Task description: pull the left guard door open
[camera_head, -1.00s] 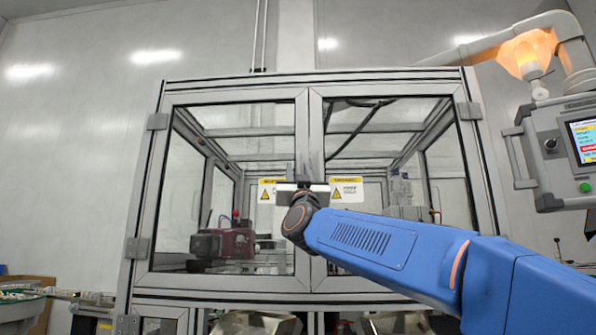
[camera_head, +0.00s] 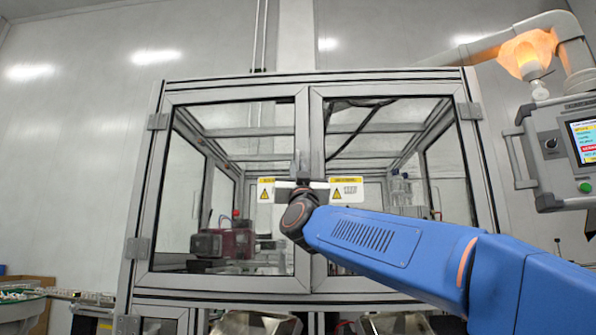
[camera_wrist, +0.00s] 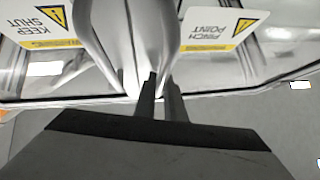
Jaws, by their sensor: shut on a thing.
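The left guard door (camera_head: 232,94) is a grey-framed clear panel on the front of the machine cell. It looks shut, with its inner edge against the right door. My gripper (camera_head: 303,183) is at the inner edge of the left door, near mid-height. In the wrist view, the dark fingers (camera_wrist: 160,92) are shut on a pale metal door handle (camera_wrist: 150,50). My wrist hides most of the handle in the head view.
The right guard door (camera_head: 400,91) stands shut beside it. Yellow-and-white warning labels flank my gripper. A control panel (camera_head: 552,140) on an arm hangs at the right. A parts bowl (camera_head: 20,312) is at lower left.

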